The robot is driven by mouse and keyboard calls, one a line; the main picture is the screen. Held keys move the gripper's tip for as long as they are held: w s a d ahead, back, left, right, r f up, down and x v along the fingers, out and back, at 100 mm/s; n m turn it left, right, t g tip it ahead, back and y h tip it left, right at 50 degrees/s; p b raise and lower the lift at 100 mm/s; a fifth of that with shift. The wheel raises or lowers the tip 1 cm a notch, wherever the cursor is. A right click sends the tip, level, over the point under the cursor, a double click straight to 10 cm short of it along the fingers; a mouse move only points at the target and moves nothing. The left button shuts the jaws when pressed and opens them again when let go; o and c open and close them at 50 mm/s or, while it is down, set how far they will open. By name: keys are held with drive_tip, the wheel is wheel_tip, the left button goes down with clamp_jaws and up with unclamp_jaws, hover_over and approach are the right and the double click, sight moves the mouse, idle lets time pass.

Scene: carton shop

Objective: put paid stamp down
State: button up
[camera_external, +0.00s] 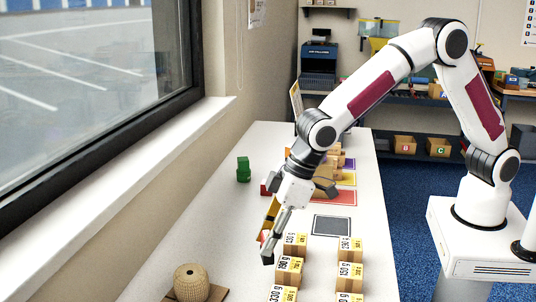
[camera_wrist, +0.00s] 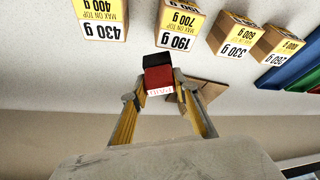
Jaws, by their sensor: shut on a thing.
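My gripper (camera_external: 268,243) is over the white table, to the left of the carton rows. In the wrist view my gripper (camera_wrist: 156,84) is shut on a stamp (camera_wrist: 158,77) with a dark top, a red body and a white lettered label strip. The stamp sits between the two yellow fingers. In the external view the stamp is mostly hidden by the fingers; only a little red shows there. I cannot tell whether the stamp touches the table.
Yellow-labelled cartons (camera_external: 289,270) stand in two rows right of my gripper. A dark rectangular pad (camera_external: 331,225) lies behind them. A twine ball (camera_external: 190,281) stands at the front left, and green blocks (camera_external: 243,170) at the back left. The left table strip between them is clear.

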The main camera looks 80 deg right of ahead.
drive_tip(key=shift+f, duration=1.9)
drive_tip(key=shift+f, duration=0.1)
drive_tip(key=o, duration=1.1)
drive_tip(key=v, duration=1.2)
drive_tip(key=shift+d+r, duration=0.15)
drive_tip(key=shift+r, duration=0.05)
